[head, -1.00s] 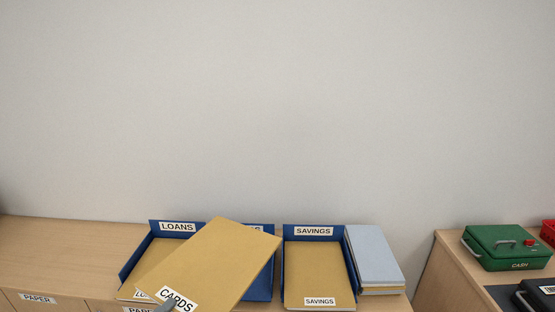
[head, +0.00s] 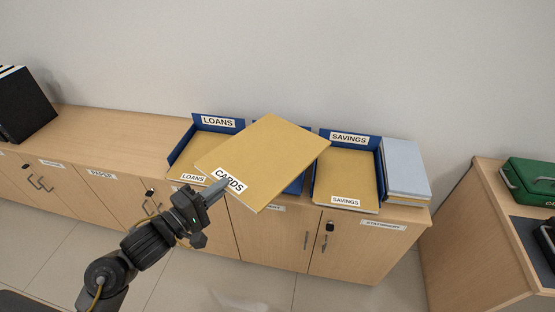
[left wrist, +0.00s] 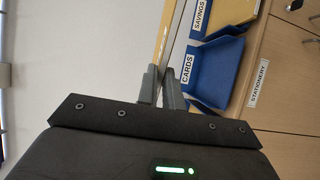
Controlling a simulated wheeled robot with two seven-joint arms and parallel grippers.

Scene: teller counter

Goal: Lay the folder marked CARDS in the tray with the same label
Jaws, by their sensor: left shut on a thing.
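My left gripper (head: 222,185) is shut on the near left corner of the tan folder marked CARDS (head: 268,155), beside its label. The folder is held tilted above the middle blue tray (head: 297,186) and hides most of it, including its label in the head view. In the left wrist view the folder shows edge-on (left wrist: 166,30) between the fingers (left wrist: 164,84). There the blue tray labelled CARDS (left wrist: 217,75) shows a bare blue floor. My right gripper is not in view.
The LOANS tray (head: 177,154) stands left and the SAVINGS tray (head: 379,165) right, each holding a tan folder. A stack with a grey-blue top (head: 404,165) stands beside SAVINGS. The cabinet top (head: 110,130) is clear at left. A green cash box (head: 530,180) is far right.

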